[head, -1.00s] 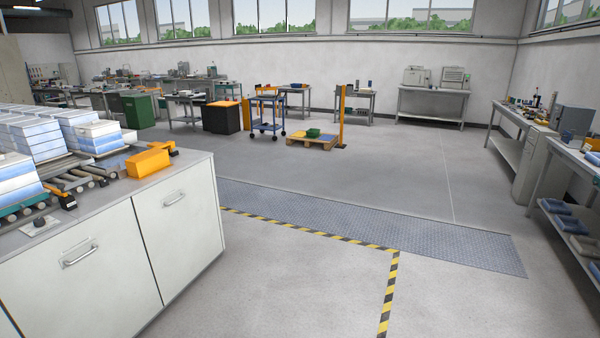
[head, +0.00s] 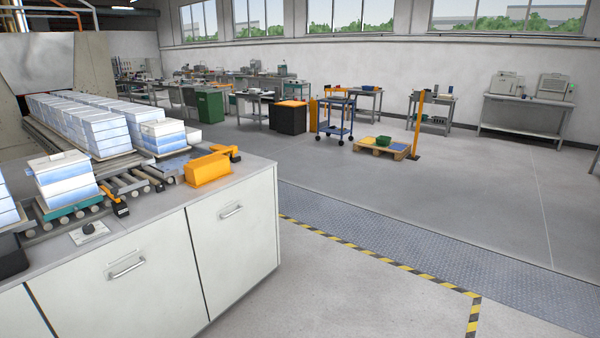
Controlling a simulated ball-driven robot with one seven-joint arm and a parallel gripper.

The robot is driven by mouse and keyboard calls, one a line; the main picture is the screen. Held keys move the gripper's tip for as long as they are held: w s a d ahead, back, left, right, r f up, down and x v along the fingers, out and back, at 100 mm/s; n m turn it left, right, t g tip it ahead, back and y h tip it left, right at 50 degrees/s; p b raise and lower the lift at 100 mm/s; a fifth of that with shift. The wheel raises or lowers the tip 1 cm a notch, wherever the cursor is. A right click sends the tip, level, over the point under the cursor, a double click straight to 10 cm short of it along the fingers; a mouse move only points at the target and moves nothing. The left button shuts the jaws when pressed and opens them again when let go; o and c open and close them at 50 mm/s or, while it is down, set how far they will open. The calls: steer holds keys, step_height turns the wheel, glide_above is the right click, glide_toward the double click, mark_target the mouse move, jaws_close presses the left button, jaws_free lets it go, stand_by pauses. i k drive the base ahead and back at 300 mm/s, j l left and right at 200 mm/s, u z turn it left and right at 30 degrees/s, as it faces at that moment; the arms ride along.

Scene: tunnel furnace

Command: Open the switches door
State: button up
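A white cabinet under the roller conveyor fills the lower left of the head view. It has a right door (head: 232,240) with a metal handle (head: 231,212) and a wider left panel (head: 120,287) with another handle (head: 126,268). Both look closed. I see no label, so I cannot tell whether either is the switches door. A round black knob (head: 89,228) on a light plate sits on the top surface. My gripper and arm are not in view.
White-blue stacks (head: 90,120) stand on the conveyor leading from the furnace (head: 52,70). An orange box (head: 208,170) sits on the cabinet top. Open floor (head: 360,290) with striped tape and a metal strip (head: 420,255) lies to the right. A pallet (head: 383,148) and blue cart (head: 335,115) stand farther back.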

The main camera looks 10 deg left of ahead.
mark_target(232, 232)
steer(key=i+j+u, duration=0.2)
steer(key=i+u, duration=0.55)
steer(key=u, duration=0.15)
steer(key=i+l+u, duration=0.1)
steer(key=i+u, duration=0.4)
steer(key=i+j+z, duration=0.1)
steer(key=i, duration=0.45)
steer(key=i+j, duration=0.15)
steer(key=i, duration=0.45)
steer(key=i+z, duration=0.35)
steer(key=i+j+z, duration=0.2)
steer(key=i+z, duration=0.15)
steer(key=i+j+z, duration=0.35)
steer(key=l, duration=0.1)
